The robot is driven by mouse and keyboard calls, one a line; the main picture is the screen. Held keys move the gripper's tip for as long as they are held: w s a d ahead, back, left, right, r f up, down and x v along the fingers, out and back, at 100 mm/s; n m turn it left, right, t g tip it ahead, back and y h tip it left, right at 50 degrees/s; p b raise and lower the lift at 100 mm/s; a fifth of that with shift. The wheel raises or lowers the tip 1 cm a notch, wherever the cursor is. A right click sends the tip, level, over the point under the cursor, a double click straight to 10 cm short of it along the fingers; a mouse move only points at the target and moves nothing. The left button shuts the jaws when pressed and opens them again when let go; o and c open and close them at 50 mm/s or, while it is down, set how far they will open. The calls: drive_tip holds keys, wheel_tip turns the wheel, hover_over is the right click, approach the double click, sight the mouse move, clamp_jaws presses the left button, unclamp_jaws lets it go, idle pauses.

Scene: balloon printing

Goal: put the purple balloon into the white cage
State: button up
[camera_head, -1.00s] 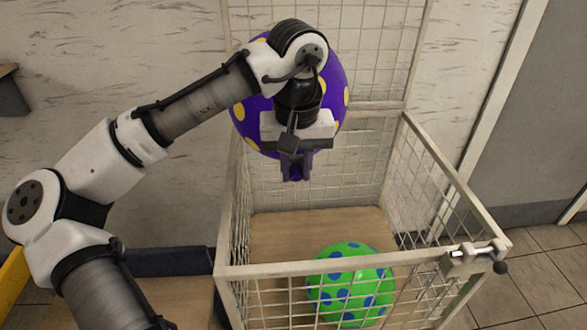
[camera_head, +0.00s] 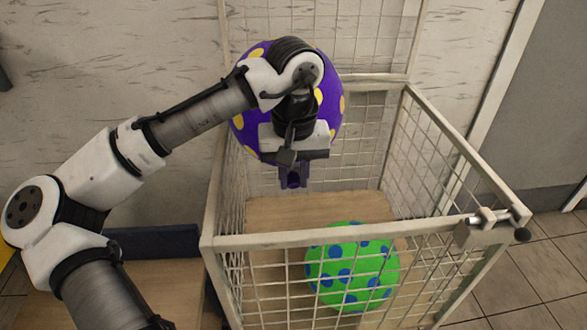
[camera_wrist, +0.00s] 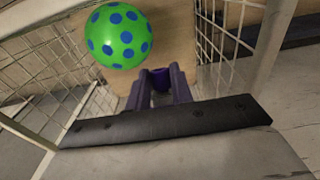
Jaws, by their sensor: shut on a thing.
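The purple balloon (camera_head: 330,108) with yellow spots is in the head view, behind my wrist and partly hidden by it. My gripper (camera_head: 293,183) points down over the opening of the white cage (camera_head: 330,238), within its sides as seen here. In the wrist view my gripper (camera_wrist: 160,80) is shut on a small purple piece (camera_wrist: 160,98) between its fingers. This piece looks like part of the purple balloon, whose body is out of that view. The cage's mesh wall (camera_wrist: 55,65) shows at the left of the wrist view.
A green balloon (camera_head: 350,268) with blue spots lies on the cage's wooden floor (camera_head: 310,208); it also shows in the wrist view (camera_wrist: 119,36). A latch (camera_head: 492,225) sits on the cage's front right corner. A wall stands behind and a grey door (camera_head: 545,110) at right.

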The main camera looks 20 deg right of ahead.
drive_tip(key=o, duration=0.8)
drive_tip(key=shift+o, duration=0.2)
drive_tip(key=shift+s+a+r+p, duration=0.15)
drive_tip(key=shift+s+r+p, duration=0.25)
drive_tip(key=shift+s+p, duration=0.05)
drive_tip(key=s+r+p, duration=0.1)
drive_tip(key=s+p, duration=0.1)
drive_tip(key=s+a+r+p, duration=0.1)
drive_tip(key=s+r, duration=0.1)
drive_tip(key=s, duration=0.1)
drive_tip(key=s+a+r+p, duration=0.1)
drive_tip(key=s+r+p, duration=0.1)
drive_tip(key=shift+s+a+p, duration=0.1)
drive_tip(key=shift+s+p, duration=0.2)
drive_tip(key=shift+p, duration=0.05)
drive_tip(key=shift+s+a+r+p, duration=0.15)
drive_tip(key=shift+s+p, duration=0.15)
drive_tip(key=shift+s, duration=0.3)
